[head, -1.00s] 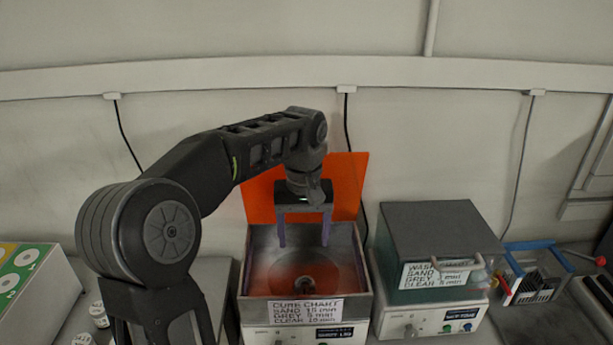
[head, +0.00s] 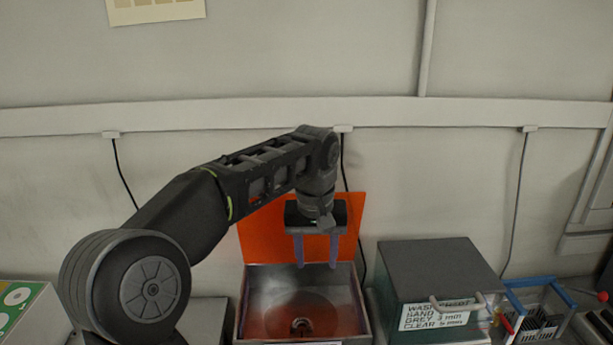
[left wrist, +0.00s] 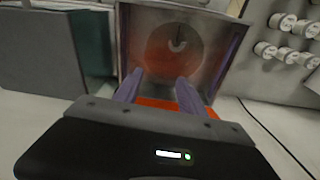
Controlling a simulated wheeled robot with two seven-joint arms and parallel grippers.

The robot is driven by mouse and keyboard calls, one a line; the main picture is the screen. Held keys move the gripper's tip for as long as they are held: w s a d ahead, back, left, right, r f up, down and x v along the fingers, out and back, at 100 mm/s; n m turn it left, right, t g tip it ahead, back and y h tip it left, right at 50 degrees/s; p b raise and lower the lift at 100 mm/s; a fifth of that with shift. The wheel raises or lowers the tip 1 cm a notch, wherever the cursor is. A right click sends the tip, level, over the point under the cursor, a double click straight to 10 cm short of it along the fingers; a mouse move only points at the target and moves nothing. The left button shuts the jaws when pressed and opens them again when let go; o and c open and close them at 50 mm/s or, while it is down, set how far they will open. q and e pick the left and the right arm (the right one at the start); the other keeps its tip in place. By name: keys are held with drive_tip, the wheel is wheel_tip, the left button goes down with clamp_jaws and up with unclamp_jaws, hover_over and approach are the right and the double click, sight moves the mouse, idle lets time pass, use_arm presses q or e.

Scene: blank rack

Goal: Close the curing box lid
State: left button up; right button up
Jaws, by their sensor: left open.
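The curing box (head: 362,305) stands open on the bench, with a metal inside and a round turntable (head: 302,322) at its bottom. Its orange lid (head: 262,236) stands raised at the back, partly hidden behind my gripper. My left gripper (head: 316,265) is open and empty, its two purple fingers pointing down in front of the lid, above the rear of the box. In the left wrist view the fingers (left wrist: 158,88) show before the box interior (left wrist: 150,22), with an orange strip of lid (left wrist: 157,103) between and below them. I cannot tell whether they touch the lid. My right gripper is not in view.
A grey-topped wash box (head: 435,268) stands close to the right of the curing box. A blue-handled basket (head: 530,283) is farther right. A green-and-white box (head: 28,312) lies at far left. Small white-capped bottles (left wrist: 285,22) show in the wrist view. The wall is close behind.

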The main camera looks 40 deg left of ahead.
use_arm(q)
drive_tip(key=w+r+t, duration=0.1)
drive_tip(key=r, duration=0.3)
drive_tip(key=r+t+y, duration=0.1)
drive_tip(key=r, duration=0.3)
drive_tip(key=w+r+t+y, duration=0.1)
drive_tip(key=r, duration=0.3)
drive_tip(key=shift+w+d+r+m, duration=0.25)
drive_tip(key=shift+w+m, duration=0.05)
drive_tip(key=c, duration=0.3)
drive_tip(key=r+t, duration=0.1)
drive_tip(key=r, duration=0.2)
drive_tip(key=a+r+y, duration=0.1)
drive_tip(key=r, duration=0.2)
drive_tip(key=a+r+t+y, duration=0.1)
drive_tip(key=r, duration=0.3)
drive_tip(key=shift+s+n+t, duration=0.25)
drive_tip(key=shift+n+t, duration=0.05)
drive_tip(key=shift+n, duration=0.1)
drive_tip(key=c, duration=0.3)
drive_tip(key=shift+s+a+r+n+y, duration=0.2)
drive_tip(key=shift+a+r+n+y, duration=0.2)
drive_tip(key=shift+a+r+y, duration=0.5)
drive_tip(key=c, duration=0.3)
drive_tip(key=shift+w+r, duration=0.1)
drive_tip(key=shift+r, duration=0.1)
clamp_jaws()
